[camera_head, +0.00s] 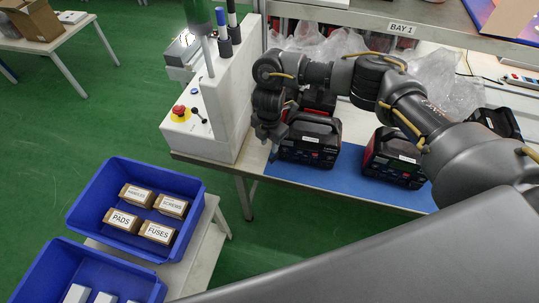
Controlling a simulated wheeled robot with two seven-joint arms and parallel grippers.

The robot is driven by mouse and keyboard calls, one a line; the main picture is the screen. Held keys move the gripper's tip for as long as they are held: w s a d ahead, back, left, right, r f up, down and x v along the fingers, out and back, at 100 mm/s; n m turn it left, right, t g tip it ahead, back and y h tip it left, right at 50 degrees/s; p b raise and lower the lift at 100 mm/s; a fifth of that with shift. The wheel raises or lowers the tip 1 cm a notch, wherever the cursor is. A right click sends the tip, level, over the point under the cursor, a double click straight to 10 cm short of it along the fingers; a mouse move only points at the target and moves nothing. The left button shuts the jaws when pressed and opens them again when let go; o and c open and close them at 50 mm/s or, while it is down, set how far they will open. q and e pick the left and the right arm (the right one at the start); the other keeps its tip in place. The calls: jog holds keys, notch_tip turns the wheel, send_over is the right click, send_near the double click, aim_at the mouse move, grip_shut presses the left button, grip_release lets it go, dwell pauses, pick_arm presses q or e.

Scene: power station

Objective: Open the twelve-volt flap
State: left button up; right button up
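A black-and-red power station (311,140) stands on the blue mat (340,182) on the workbench. A second one (393,158) stands to its right on the same mat. The twelve-volt flap is too small to make out on either. My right arm reaches in from the right over both stations. My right gripper (268,136) points down just left of the first station, near the mat's left edge. Whether it touches the station or how far its fingers are apart cannot be told. My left gripper is not in view.
More power stations stand behind, one (318,101) partly hidden by my arm. Clear plastic bags (435,75) lie at the back. A white panel with a red emergency button (179,110) stands left of the gripper. Blue bins (190,180) with boxes stand at lower left.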

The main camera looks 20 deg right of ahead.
aim_at(270, 159)
notch_tip(270, 159, down, 8)
jog(key=shift+f+p, duration=0.2)
jog(key=shift+p, duration=0.2)
